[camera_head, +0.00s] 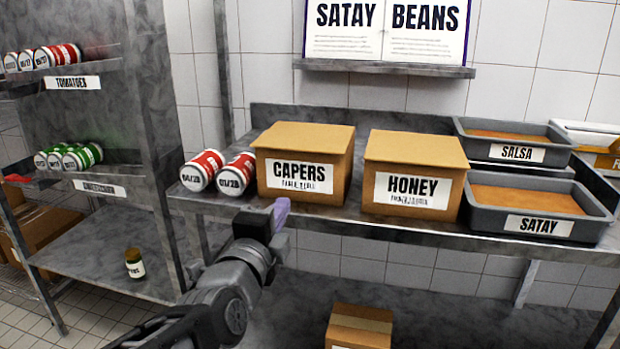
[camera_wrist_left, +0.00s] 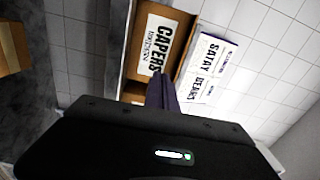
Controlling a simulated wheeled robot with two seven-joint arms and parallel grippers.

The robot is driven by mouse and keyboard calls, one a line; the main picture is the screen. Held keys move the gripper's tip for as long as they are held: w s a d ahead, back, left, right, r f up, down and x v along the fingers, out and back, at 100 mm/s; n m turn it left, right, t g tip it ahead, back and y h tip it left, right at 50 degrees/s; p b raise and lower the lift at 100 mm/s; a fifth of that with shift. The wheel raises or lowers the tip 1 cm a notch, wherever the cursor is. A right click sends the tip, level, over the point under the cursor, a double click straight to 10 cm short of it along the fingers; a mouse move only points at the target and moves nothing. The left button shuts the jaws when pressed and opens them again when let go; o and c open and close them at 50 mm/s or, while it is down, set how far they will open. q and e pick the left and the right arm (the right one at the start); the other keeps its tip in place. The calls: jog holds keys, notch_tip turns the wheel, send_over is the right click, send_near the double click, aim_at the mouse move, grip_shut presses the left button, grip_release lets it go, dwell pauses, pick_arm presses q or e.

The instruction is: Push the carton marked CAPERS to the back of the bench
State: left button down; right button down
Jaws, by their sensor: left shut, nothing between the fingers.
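The CAPERS carton (camera_head: 304,165) is a closed brown box with a white label, upright on the metal bench (camera_head: 330,219) near its left end. In the left wrist view the carton (camera_wrist_left: 150,87) shows with its label turned sideways. My left gripper (camera_head: 281,213) is shut and empty, with purple fingertips just in front of the carton's lower left front. In the left wrist view the shut fingers (camera_wrist_left: 162,92) point at the carton's front. I cannot tell whether they touch it. My right gripper is in neither view.
The HONEY carton (camera_head: 413,176) stands close right of CAPERS. Two red-banded cans (camera_head: 218,171) lie close on its left. SALSA (camera_head: 513,142) and SATAY (camera_head: 539,209) trays stand at the right. A raised metal edge (camera_head: 285,115) runs along the bench's back. Another carton (camera_head: 359,328) is below.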

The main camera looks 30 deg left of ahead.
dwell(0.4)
pick_arm(q)
jog(key=p, duration=0.6)
send_near(305, 171)
jog(key=p+x, duration=0.6)
jog(key=p, duration=0.5)
jog(key=shift+w+r+p, duration=0.1)
jog(key=shift+p, duration=0.25)
jog(key=shift+w+a, duration=0.1)
jog(key=shift+w, duration=0.2)
jog(key=shift+w, duration=0.1)
